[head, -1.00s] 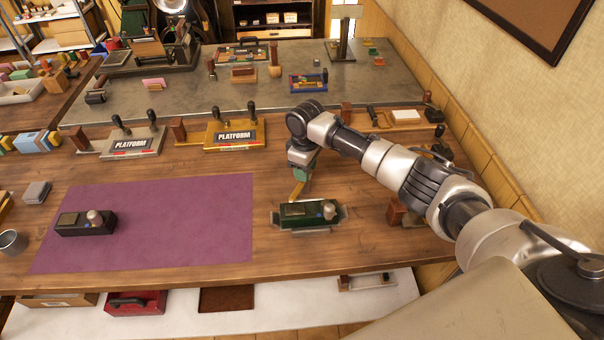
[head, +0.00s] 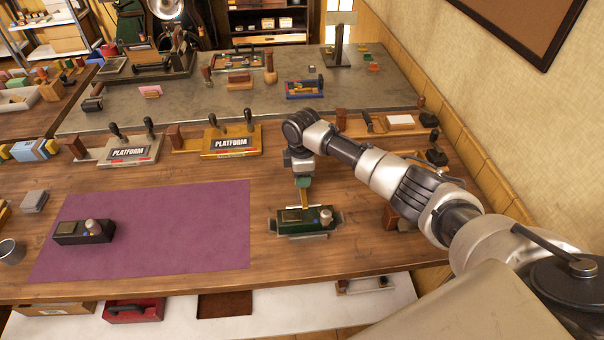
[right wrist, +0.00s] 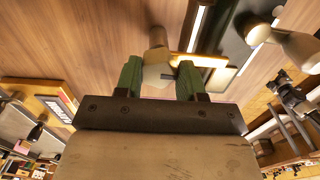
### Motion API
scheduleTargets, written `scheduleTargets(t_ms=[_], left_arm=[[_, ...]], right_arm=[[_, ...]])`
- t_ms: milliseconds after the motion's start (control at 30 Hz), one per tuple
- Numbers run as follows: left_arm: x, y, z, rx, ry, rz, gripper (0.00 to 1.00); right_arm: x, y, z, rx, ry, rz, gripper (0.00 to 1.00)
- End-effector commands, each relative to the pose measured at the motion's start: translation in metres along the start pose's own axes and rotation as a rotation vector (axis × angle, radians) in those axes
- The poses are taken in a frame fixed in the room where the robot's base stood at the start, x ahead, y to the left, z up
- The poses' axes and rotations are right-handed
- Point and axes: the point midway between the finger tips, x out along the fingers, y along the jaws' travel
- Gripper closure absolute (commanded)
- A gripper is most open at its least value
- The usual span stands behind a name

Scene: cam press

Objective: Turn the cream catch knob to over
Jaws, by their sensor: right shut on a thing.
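A dark green box (head: 306,226) sits in a grey cradle right of the purple mat. Its top bears a tan plate and an upright pale knob (head: 326,215) at the right end; I cannot tell whether this is the cream catch knob. My right gripper (head: 303,184) is above the box's left-middle part. In the right wrist view its green fingers (right wrist: 159,78) are shut on a cream piece (right wrist: 157,74), with a tan cylinder (right wrist: 157,38) beyond it. In the head view a slim tan stick (head: 304,199) hangs below the fingers; contact with the box is unclear.
A similar black box (head: 84,232) stands on the purple mat (head: 190,235). Two stands marked PLATFORM (head: 231,141) are behind, one grey and one yellow. A grey cup (head: 11,251) is at the left. The table between mat and green box is clear.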

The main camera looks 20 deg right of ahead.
Motion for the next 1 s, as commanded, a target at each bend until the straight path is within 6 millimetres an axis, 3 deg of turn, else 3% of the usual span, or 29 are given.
scheduleTargets(t_ms=[333,367,533,833,1000], left_arm=[[0.000,0.000,0.002,0.000,-0.003,0.000,0.13],[0.000,0.000,0.002,0.000,-0.003,0.000,0.13],[0.000,0.000,0.002,0.000,-0.004,0.000,0.13],[0.001,0.000,0.003,0.001,-0.004,0.001,0.13],[0.005,0.001,0.003,0.001,-0.004,0.001,0.13]], right_arm=[[-0.002,0.001,-0.001,-0.002,0.003,0.004,1.00],[-0.002,0.001,-0.001,-0.002,0.003,0.004,0.60],[-0.001,0.001,-0.001,-0.002,0.002,0.003,0.35],[-0.002,0.001,0.000,-0.002,0.002,0.002,0.35],[-0.021,0.001,-0.001,-0.003,0.003,0.005,0.35]])
